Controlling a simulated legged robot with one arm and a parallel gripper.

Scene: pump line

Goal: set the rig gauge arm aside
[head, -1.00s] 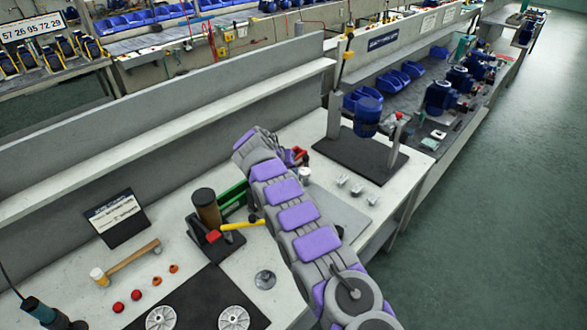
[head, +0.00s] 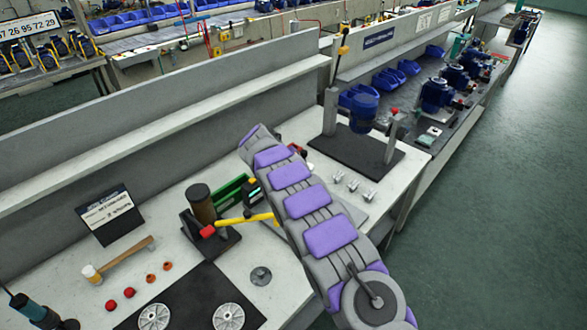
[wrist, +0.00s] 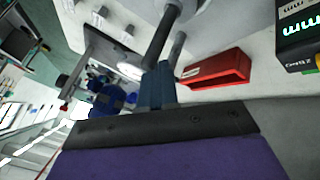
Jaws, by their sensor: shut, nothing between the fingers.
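In the head view a rig with a dark cylinder (head: 201,203) on a black base stands on the near bench. A yellow arm with a red end (head: 245,220) reaches from it to the right, partly behind my arm. I cannot tell whether this is the gauge arm. A black box with a lit display (head: 252,193) stands behind it and also shows in the wrist view (wrist: 298,38).
A black plate with a post and blue motor (head: 363,110) stands at the bench's far end. Small metal parts (head: 353,185) lie right of my arm. A mallet (head: 120,258), red caps (head: 129,292) and two pale discs (head: 228,317) lie at near left. A low wall (head: 150,145) backs the bench.

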